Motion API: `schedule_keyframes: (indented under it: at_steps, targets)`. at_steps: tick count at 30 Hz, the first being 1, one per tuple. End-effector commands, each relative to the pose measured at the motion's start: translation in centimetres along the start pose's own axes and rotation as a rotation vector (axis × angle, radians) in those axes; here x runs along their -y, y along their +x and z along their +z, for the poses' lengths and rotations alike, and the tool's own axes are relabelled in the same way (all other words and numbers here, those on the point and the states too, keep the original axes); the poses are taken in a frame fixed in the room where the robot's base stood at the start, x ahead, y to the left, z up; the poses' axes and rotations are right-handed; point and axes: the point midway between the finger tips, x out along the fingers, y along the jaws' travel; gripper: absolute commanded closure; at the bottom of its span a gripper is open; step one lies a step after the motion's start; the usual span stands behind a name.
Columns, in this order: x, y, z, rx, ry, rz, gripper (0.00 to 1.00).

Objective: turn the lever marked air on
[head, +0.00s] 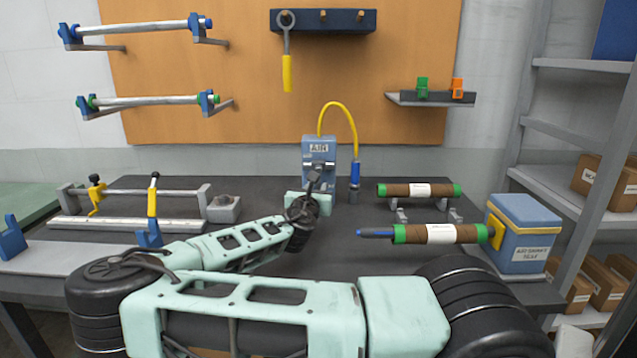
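The blue box marked AIR (318,148) stands at the back middle of the dark table, against the wooden board. A yellow hose rises from it and loops right to a blue fitting. A small grey lever or handle seems to be on its front, below the label, but it is too small and too covered to tell how it is turned. My gripper (314,180) is right in front of the box's lower front, pointing away from me. My wrist hides much of its fingers, so I cannot tell whether it is open, shut or touching the lever.
The yellow hose (345,110) hangs beside the box. Brown rolls with green ends (418,190) (440,234) lie to the right, near a blue bin (522,232). A clamp fixture (130,223) is at left. Some dark tabletop (270,188) left of the box is clear.

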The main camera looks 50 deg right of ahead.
Motion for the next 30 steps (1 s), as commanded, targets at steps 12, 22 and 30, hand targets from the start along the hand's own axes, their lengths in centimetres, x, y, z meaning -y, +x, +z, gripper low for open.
schedule_keyframes:
  at_steps: [12,22,30]
  targets:
    - [0.0,3.1,0.0,0.000,0.000,-0.001,0.73]
    - [0.0,3.1,0.0,0.000,0.000,0.000,1.00]
    - [0.1,3.4,0.0,-0.003,0.014,-0.001,1.00]
